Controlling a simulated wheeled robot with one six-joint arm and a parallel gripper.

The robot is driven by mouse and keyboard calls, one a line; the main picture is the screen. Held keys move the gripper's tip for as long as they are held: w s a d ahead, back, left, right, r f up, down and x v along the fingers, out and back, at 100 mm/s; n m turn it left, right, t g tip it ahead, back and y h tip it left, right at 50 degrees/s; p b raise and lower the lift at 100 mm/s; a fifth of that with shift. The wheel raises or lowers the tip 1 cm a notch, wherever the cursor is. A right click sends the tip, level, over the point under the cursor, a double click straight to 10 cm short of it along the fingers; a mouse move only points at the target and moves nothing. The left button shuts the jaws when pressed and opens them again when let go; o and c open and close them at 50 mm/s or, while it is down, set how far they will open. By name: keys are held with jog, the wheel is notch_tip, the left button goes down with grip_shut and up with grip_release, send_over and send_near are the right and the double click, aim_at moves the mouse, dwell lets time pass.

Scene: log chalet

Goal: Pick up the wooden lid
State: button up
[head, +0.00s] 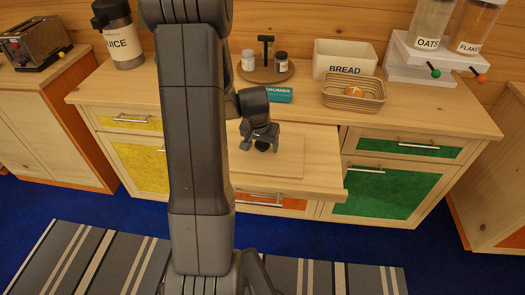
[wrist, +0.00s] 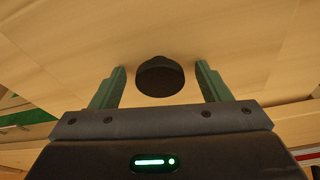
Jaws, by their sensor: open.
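The wooden lid (head: 280,165) is a flat pale panel set in the pulled-out wooden counter section. It has a dark round knob (wrist: 160,77). My gripper (head: 262,147) is over the lid, pointing down, and it is open. In the wrist view, the knob lies between the two green fingers (wrist: 161,68), with a gap on each side. In the head view, my gripper partly hides the knob and my arm covers the lid's left part.
Behind the lid, on the counter, are a teal box (head: 279,95), a bread basket (head: 353,91), a white bread bin (head: 344,60) and a round tray (head: 285,76) with jars. A juice dispenser (head: 122,42) stands at left. Striped rug (head: 330,280) lies in front.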

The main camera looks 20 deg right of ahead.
jog(key=shift+r, duration=0.1)
jog(key=c, duration=1.5)
